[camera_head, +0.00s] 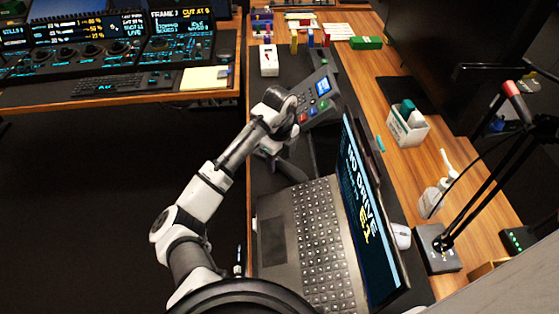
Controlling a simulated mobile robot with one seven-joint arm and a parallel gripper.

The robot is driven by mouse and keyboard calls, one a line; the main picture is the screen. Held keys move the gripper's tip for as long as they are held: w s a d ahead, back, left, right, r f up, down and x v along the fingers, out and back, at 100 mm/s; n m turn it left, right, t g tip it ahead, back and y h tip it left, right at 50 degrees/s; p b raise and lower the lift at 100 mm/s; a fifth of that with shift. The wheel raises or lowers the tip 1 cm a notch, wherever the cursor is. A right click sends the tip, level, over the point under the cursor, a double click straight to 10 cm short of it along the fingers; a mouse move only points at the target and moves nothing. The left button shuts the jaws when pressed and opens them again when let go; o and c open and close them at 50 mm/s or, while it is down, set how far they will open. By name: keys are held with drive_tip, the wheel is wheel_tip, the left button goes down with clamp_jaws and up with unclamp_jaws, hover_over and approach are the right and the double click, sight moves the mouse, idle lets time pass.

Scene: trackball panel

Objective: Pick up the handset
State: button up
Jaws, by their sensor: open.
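The desk phone (319,97) stands on the dark desk mat behind the laptop, with a lit blue screen and red and green keys. Its left side is covered by my wrist, and I cannot make out the handset clearly there. My arm reaches up from the lower left and bends down at the wrist. My gripper (289,167) is dark and low in front of the phone, above the laptop's back left corner. It is open. Its fingertips are hard to separate from the dark mat, and I see nothing held.
An open laptop (301,232) fills the near desk, its screen raised on the right. A white box (407,127), a spray bottle (434,196) and a lamp (437,248) stand right. A white device (268,60) and a green box (366,43) lie behind the phone.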

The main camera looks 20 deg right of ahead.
drive_tip(key=shift+f, duration=0.75)
clamp_jaws()
drive_tip(key=shift+r, duration=0.1)
drive_tip(key=shift+r, duration=0.1)
